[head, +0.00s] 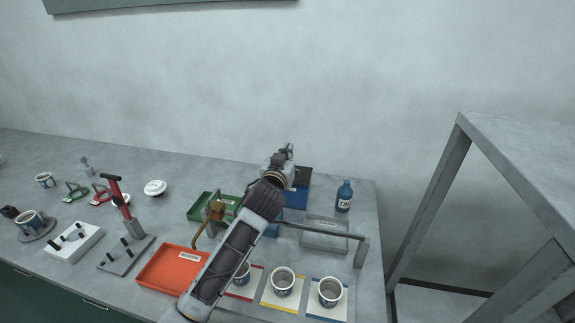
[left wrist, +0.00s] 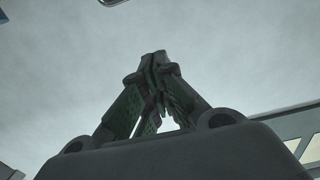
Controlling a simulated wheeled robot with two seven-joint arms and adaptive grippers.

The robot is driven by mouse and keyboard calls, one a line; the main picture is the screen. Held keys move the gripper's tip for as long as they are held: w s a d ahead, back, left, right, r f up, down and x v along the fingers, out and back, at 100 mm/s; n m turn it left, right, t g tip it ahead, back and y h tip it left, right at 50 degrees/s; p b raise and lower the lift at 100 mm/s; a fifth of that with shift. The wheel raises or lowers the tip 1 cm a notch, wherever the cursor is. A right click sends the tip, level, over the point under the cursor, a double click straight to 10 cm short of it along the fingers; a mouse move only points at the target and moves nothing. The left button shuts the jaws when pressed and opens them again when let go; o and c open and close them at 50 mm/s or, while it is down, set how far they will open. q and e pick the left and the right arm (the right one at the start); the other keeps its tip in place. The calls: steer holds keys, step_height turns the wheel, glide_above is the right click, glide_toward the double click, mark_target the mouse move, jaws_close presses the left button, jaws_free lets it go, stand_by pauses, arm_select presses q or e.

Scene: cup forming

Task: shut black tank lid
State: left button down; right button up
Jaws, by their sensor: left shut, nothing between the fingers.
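The black tank lid (head: 304,174) shows as a dark panel just right of my left gripper (head: 286,152) in the head view. It seems raised at the back of a blue tank (head: 297,199), but the arm hides part of both. My left gripper is at the far side of the table, above and beside the lid. I cannot tell whether it touches the lid. In the left wrist view its fingers (left wrist: 155,62) are closed together and empty, with plain grey behind them. The lid is not seen in that view. My right gripper is out of view.
A blue bottle (head: 344,196) stands right of the tank. A grey bar frame (head: 340,234) and clear tray lie in front. A metal stand (head: 460,150) rises at right.

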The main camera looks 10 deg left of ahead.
arm_select(q)
steer(key=shift+r, duration=1.75)
